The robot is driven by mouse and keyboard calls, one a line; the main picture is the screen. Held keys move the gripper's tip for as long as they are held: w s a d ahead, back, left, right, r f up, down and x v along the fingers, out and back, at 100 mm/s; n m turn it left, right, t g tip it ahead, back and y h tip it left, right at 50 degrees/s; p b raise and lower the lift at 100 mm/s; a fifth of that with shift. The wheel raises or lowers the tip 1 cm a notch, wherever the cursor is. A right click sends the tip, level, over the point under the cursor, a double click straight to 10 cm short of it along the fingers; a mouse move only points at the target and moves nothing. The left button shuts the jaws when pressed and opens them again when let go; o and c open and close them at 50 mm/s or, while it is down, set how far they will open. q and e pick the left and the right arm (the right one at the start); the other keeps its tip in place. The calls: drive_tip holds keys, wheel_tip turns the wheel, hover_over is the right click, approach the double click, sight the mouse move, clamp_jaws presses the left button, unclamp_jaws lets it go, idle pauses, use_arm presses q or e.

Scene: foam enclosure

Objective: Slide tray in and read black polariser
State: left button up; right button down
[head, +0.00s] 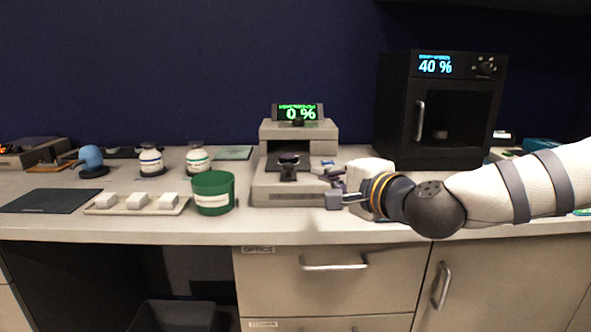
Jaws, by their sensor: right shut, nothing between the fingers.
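A beige reader (268,132) stands on the counter, its small display (297,112) lit green with "0 %". Its tray (277,188) sticks out at the front. A small black round piece (288,161), which looks like the black polariser, sits on a dark stand at the tray's middle. My right gripper (331,187) reaches in from the right and is at the tray's right front edge, shut and empty. I cannot tell whether it touches the tray. My left gripper is not in view.
A green cup (212,193) and a plate with white blocks (162,211) stand left of the reader. Two labelled bottles (151,163) are behind them. A black oven-like cabinet (440,110) showing "40 %" stands at the back right. A dark mat (40,201) lies far left.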

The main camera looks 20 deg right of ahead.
drive_tip(key=b, duration=0.2)
approach(289, 164)
drive_tip(key=x, duration=0.4)
drive_tip(key=shift+w+f, duration=0.2)
drive_tip(key=shift+w, duration=0.05)
drive_tip(key=shift+w+a, duration=0.25)
drive_tip(key=shift+w, duration=0.4)
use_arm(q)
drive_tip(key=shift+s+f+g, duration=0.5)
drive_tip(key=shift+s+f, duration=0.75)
